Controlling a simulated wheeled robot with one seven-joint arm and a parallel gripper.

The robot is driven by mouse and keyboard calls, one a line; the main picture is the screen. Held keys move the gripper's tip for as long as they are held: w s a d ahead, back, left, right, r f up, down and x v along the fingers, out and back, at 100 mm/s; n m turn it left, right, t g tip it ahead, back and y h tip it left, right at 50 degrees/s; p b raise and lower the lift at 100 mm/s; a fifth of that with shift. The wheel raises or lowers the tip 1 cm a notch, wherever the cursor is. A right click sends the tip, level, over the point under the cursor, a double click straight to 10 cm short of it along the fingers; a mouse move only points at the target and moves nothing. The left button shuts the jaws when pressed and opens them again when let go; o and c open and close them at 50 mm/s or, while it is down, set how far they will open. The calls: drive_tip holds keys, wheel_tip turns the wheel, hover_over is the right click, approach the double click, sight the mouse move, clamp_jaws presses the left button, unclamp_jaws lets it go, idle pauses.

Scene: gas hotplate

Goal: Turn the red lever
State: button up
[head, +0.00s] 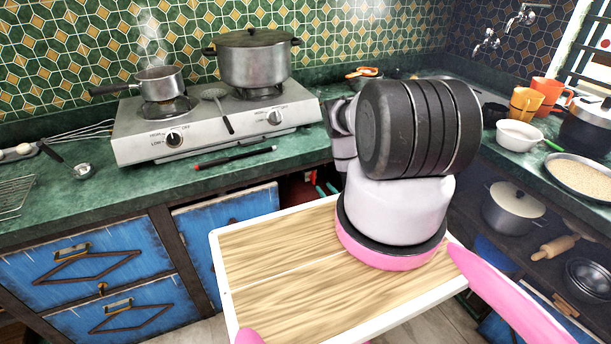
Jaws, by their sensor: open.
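In the head view, a dark red object (298,190) sits in the shadowed gap under the counter, right of the blue cabinet doors. Small thin red and green parts show beside it, partly hidden behind my arm. They are too small for me to tell which, if any, is the red lever. My folded arm stands in front, right of the gap. I cannot make out my gripper's fingers; the arm's bulk hides that region.
A small steaming pan (160,82) and a large lidded pot (252,62) stand on the hotplate. A red-and-black pen-like item (235,158) lies before it. Blue cabinets (110,255) are below left; a dark shelf with a lidded pot (513,208) is at right.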

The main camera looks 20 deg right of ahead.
sight(315, 176)
drive_tip(key=w, duration=1)
drive_tip(key=shift+w+a, duration=0.15)
drive_tip(key=shift+w, duration=0.2)
clamp_jaws()
